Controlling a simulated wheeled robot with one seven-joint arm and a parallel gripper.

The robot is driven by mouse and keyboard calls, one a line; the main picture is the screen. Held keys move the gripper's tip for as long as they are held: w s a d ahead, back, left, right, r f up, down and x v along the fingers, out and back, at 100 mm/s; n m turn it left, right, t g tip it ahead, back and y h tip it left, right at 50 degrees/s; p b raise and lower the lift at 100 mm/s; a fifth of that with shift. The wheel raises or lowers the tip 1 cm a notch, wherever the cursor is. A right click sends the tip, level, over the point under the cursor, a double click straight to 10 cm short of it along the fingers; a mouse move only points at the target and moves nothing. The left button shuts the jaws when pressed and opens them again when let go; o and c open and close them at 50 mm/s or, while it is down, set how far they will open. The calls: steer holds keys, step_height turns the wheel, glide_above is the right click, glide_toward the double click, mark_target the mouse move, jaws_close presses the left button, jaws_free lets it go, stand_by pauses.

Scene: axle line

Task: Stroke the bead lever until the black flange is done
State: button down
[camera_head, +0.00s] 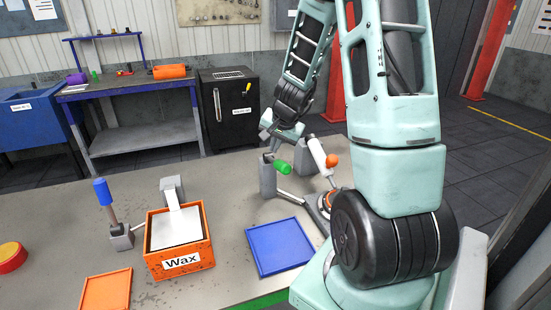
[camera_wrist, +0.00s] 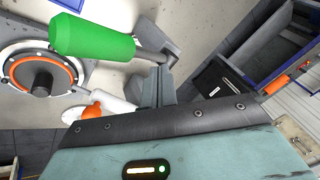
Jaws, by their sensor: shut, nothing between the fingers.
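A lever with a green handle (camera_head: 282,167) joins a grey post (camera_head: 267,177) on the bench; I take it as the bead lever. In the wrist view the green handle (camera_wrist: 95,38) lies at upper left, its rod running to the grey block. My gripper (camera_head: 268,147) is shut and empty just above the post; its fingers (camera_wrist: 158,88) are close to the rod's end, and I cannot tell if they touch. A round part with a dark hub (camera_wrist: 42,85) and orange ring sits left of the fingers, probably the black flange. It is partly hidden by my arm in the head view.
A white tube (camera_head: 317,152) with an orange ball (camera_head: 332,161) stands beside the green handle. A blue tray (camera_head: 279,247), an orange Wax box (camera_head: 180,262), a blue-handled lever (camera_head: 103,191) and an orange tray (camera_head: 107,291) are on the bench.

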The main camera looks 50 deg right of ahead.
mark_target(277, 161)
steer(key=shift+f, duration=0.1)
steer(key=shift+s+f+b, duration=0.1)
steer(key=shift+f+b, duration=0.2)
steer(key=shift+b, duration=0.25)
steer(key=shift+s+a+f+b, duration=0.15)
steer(key=shift+s+f+b, duration=0.05)
steer(key=shift+f+b, duration=0.6)
steer(key=shift+s+a+f+b, duration=0.15)
steer(key=shift+s+f+b, duration=0.1)
steer(key=shift+f+b, duration=0.55)
steer(key=shift+s+a+f+b, duration=0.2)
steer(key=shift+f+b, duration=0.3)
steer(key=shift+b, duration=0.55)
stand_by(2.1)
steer(key=shift+r, duration=0.1)
steer(key=shift+w+d+r+p, duration=0.15)
steer(key=shift+w+r+p, duration=0.1)
steer(key=shift+r+p, duration=0.6)
steer(key=shift+w+d+r+p, duration=0.25)
steer(key=shift+r+p, duration=0.55)
steer(key=shift+p, duration=0.2)
steer(key=shift+w+d+r+p, duration=0.1)
steer(key=shift+w+r+p, duration=0.15)
steer(key=shift+r+p, duration=0.6)
